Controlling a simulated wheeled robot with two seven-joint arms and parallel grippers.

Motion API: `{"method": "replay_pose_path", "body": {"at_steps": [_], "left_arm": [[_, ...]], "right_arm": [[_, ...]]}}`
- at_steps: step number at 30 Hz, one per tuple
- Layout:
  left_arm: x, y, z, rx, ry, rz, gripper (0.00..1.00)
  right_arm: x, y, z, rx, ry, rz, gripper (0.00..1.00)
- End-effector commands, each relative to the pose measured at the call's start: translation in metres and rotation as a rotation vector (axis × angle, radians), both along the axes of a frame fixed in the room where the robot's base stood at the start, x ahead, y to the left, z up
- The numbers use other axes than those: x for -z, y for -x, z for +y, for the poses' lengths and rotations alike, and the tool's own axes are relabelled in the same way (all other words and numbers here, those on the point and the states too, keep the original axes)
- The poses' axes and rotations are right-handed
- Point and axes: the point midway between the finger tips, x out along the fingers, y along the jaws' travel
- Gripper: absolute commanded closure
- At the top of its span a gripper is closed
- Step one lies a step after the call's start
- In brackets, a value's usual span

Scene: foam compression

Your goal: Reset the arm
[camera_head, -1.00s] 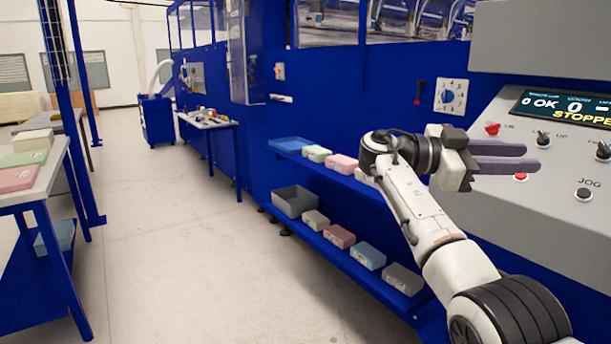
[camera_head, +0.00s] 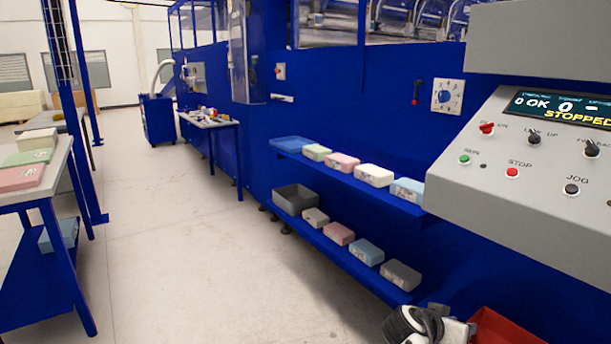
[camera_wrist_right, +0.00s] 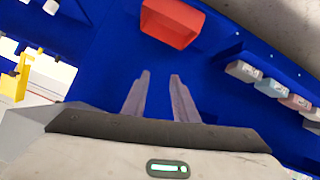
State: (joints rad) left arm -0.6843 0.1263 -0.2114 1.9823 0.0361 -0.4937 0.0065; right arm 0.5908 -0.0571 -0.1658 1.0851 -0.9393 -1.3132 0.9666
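My right arm (camera_head: 425,326) is low at the bottom right edge of the head view, below the control panel, with only a small part showing. In the right wrist view my right gripper (camera_wrist_right: 160,75) has its two grey fingers apart with nothing between them. A red bin (camera_wrist_right: 172,24) lies beyond the fingertips against the blue machine. The same red bin also shows in the head view (camera_head: 498,328), beside my arm. My left gripper is not in view.
The grey control panel (camera_head: 545,205) reads STOPPED. Foam blocks sit on the upper blue shelf (camera_head: 335,176) and the lower blue shelf (camera_head: 330,247), which also holds a grey bin (camera_head: 296,199). A table with foam (camera_head: 22,195) stands left. The floor between is clear.

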Motion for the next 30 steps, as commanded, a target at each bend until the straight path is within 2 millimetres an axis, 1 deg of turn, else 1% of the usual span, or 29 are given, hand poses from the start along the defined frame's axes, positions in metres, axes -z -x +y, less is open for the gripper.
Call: {"method": "replay_pose_path", "body": {"at_steps": [1,2,3,5,6,8,9,11,12,14,15,16,18,21,24,25,27,30], "left_arm": [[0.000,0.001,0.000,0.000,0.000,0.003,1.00],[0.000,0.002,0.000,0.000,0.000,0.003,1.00],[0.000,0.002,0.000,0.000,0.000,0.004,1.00],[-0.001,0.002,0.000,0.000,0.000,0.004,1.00],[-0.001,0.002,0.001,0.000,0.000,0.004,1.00],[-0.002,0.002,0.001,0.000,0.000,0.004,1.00],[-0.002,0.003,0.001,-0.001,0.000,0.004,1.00],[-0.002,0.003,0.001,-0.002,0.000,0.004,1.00],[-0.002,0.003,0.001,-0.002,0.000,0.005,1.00],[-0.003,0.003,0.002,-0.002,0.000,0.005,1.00],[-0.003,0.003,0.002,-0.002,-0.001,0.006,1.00],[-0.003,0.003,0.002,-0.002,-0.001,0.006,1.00],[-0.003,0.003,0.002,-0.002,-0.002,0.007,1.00],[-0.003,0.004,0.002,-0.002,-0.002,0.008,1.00],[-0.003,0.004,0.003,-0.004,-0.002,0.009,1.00],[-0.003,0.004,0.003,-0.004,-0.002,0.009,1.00],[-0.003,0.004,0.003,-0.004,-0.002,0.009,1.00],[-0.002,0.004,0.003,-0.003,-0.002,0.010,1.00]], "right_arm": [[0.039,0.019,0.008,-0.080,-0.033,0.057,0.74],[0.058,0.028,0.014,-0.129,-0.053,0.085,0.74],[0.081,0.042,0.022,-0.195,-0.078,0.119,0.74],[0.113,0.065,0.036,-0.293,-0.118,0.160,0.74],[0.131,0.082,0.046,-0.358,-0.143,0.183,0.74],[0.155,0.109,0.062,-0.454,-0.181,0.210,0.74],[0.168,0.128,0.073,-0.516,-0.205,0.224,0.74],[0.183,0.158,0.089,-0.606,-0.241,0.235,0.74],[0.190,0.178,0.101,-0.665,-0.264,0.237,0.74],[0.196,0.208,0.118,-0.748,-0.297,0.234,0.74],[0.197,0.228,0.129,-0.800,-0.318,0.228,0.74],[0.197,0.243,0.136,-0.835,-0.332,0.221,0.74],[0.192,0.273,0.153,-0.908,-0.363,0.200,0.74],[0.180,0.306,0.171,-0.982,-0.395,0.163,0.74],[0.169,0.326,0.181,-1.026,-0.413,0.135,0.74],[0.166,0.330,0.183,-1.034,-0.417,0.129,0.74],[0.163,0.336,0.186,-1.046,-0.421,0.118,0.74],[0.161,0.337,0.187,-1.048,-0.422,0.114,0.74]]}}
